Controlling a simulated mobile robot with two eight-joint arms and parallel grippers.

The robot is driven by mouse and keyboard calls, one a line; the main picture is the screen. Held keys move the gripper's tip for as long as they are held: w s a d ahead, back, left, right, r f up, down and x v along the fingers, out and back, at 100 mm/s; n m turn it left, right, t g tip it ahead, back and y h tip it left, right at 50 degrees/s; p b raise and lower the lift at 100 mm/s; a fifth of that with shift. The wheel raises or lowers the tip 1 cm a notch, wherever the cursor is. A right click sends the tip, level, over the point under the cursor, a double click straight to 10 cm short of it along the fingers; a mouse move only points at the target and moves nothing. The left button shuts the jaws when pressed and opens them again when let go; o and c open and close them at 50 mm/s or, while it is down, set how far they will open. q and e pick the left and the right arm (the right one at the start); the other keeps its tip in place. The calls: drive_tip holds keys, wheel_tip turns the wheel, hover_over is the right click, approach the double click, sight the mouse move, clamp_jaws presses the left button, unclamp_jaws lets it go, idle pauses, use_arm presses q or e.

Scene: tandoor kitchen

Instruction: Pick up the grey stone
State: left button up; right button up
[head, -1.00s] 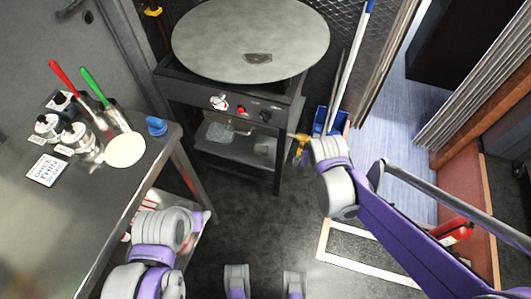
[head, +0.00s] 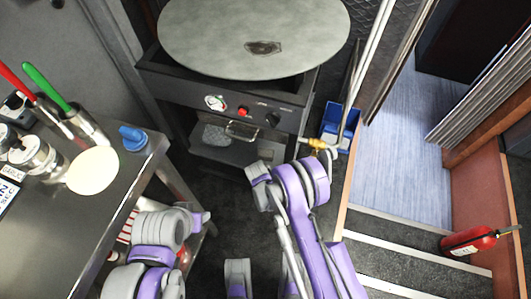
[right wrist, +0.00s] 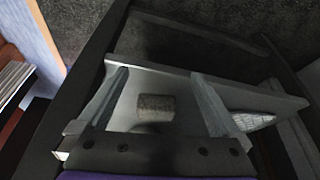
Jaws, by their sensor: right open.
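The grey stone (right wrist: 155,107) shows in the right wrist view as a short, rough, grey-brown block on a pale metal shelf (right wrist: 155,75). In that view my right gripper (right wrist: 158,78) is open, with one finger on each side of the stone and gaps between. I cannot tell how far the stone is from the fingers in depth. In the head view my right arm reaches toward the low shelf (head: 237,152) under the griddle, and I cannot make out the stone there. Of my left arm only links show, at the lower left; its gripper is not visible.
A round griddle (head: 255,30) on a dark stand (head: 225,85) overhangs the shelf. A steel table (head: 75,225) with tools stands at the left. Steps (head: 395,245) and a fire extinguisher (head: 467,240) lie at the right.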

sight(265, 152)
drive_tip(key=w, duration=0.5)
drive_tip(key=w+d, duration=0.1)
drive_tip(key=w, duration=0.1)
drive_tip(key=shift+w+f, duration=0.15)
drive_tip(key=shift+f, duration=0.05)
drive_tip(key=w, duration=0.1)
drive_tip(key=w+b, duration=0.1)
drive_tip(key=w, duration=0.1)
drive_tip(key=w+f, duration=0.1)
drive_tip(key=w, duration=0.1)
drive_tip(key=shift+d+f, duration=0.1)
drive_tip(key=shift+d, duration=0.25)
drive_tip(key=shift+s, duration=0.1)
drive_tip(key=c, duration=1.1)
drive_tip(key=shift+c, duration=0.2)
